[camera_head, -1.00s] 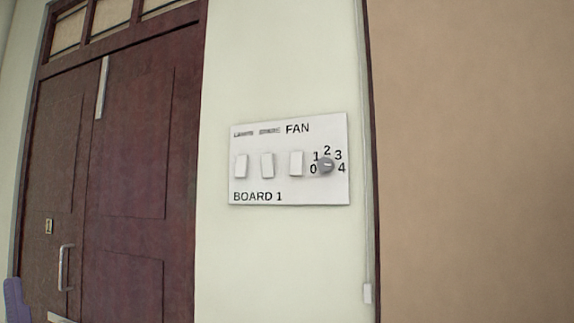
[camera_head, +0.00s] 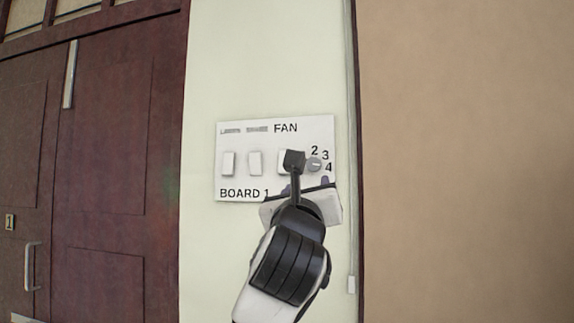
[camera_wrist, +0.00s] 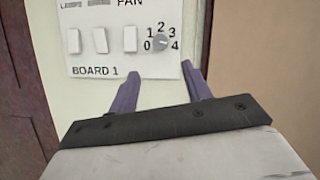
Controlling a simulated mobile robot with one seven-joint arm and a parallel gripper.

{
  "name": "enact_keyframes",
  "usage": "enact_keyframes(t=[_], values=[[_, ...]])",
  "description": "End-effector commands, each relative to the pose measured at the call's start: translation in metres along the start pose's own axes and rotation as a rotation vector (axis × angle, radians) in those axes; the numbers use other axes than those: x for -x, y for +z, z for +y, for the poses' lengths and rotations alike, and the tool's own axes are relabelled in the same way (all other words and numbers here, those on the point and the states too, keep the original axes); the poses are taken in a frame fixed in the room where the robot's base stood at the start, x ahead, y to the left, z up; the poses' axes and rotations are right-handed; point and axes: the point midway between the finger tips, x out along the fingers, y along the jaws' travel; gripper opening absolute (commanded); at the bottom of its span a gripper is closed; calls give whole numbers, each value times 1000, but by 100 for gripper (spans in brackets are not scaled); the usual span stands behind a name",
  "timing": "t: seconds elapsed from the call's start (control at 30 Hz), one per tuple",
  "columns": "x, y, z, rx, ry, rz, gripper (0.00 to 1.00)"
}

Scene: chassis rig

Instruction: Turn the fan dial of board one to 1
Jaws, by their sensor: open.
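Board one (camera_head: 225,140) is a white panel on the pale wall, with three white rocker switches and a round grey fan dial (camera_head: 315,164) at its right. In the wrist view the dial (camera_wrist: 160,43) sits among the numbers 0 to 4. Its pointer direction is too small to read surely. My gripper (camera_wrist: 166,80) is open and empty, its two purple fingers apart just below the dial. In the head view my arm covers the third switch partly and the 0 and 1 marks; the fingertips (camera_head: 306,183) show near the board's lower edge.
A dark red double door (camera_head: 110,150) with a handle (camera_head: 31,267) is to the left. A thin conduit (camera_head: 351,150) runs down the wall right of the board, beside a tan wall (camera_head: 460,160). The wall around the board is otherwise clear.

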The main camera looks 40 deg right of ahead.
Motion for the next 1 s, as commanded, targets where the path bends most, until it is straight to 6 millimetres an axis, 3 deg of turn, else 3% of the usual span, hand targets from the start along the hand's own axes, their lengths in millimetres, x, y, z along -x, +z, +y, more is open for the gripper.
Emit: enact_keyframes(t=[0.17,0.6,0.8,1.0], values=[[-23,2,-1,0,1,4,49],[-112,3,0,4,1,3,49],[-132,1,0,2,1,1,49],[-136,0,1,1,0,-2,49]])
